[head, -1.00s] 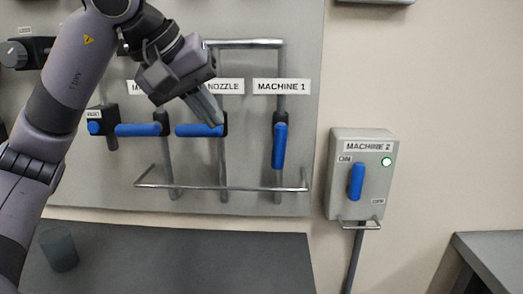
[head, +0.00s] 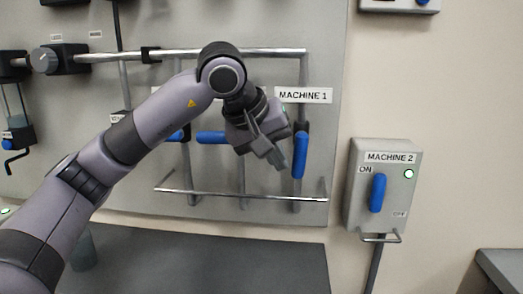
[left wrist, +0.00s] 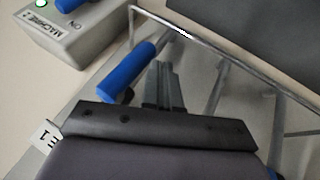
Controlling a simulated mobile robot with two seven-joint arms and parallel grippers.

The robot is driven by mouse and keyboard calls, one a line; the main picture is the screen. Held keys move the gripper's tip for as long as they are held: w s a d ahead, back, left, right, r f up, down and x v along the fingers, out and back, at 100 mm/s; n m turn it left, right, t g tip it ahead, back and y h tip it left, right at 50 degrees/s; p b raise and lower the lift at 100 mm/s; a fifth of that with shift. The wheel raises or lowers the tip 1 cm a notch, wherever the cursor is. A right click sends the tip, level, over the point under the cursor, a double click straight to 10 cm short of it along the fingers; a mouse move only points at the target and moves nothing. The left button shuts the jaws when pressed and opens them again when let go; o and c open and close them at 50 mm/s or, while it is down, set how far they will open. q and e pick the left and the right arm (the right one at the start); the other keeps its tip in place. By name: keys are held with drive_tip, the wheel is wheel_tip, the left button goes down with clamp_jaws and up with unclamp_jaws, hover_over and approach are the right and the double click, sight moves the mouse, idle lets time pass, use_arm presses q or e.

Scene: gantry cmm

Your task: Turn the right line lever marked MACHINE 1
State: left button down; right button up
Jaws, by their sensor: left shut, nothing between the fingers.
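The MACHINE 1 lever (head: 300,156) is a blue handle on the rightmost vertical pipe, hanging downward below its white MACHINE 1 label (head: 303,95). In the left wrist view, the blue handle (left wrist: 127,73) lies just left of the fingers. My left gripper (head: 281,163) is shut and empty. Its fingertips are close to the left side of the handle; I cannot tell whether they touch it. The closed fingers also show in the left wrist view (left wrist: 163,82). My right gripper is in none of the views.
A horizontal blue lever (head: 211,137) is on the pipe to the left, partly hidden by my arm. A metal guard rail (head: 245,195) runs below the levers. The MACHINE 2 box (head: 384,190) with its blue switch is on the wall at right. A dark bench (head: 215,262) is below.

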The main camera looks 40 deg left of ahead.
use_arm(q)
drive_tip(key=shift+w+d, duration=0.1)
use_arm(e)
drive_tip(key=shift+d+f, duration=0.15)
use_arm(q)
drive_tip(key=shift+w+d+f+t+h+b, duration=0.25)
drive_tip(key=shift+d+t+h+b, duration=0.3)
drive_tip(key=shift+b, duration=0.4)
use_arm(e)
drive_tip(key=shift+a+f, duration=0.4)
drive_tip(key=shift+a, duration=0.05)
use_arm(q)
drive_tip(key=shift+s+a, duration=0.1)
drive_tip(key=shift+a, duration=0.05)
use_arm(e)
drive_tip(key=shift+f, duration=0.1)
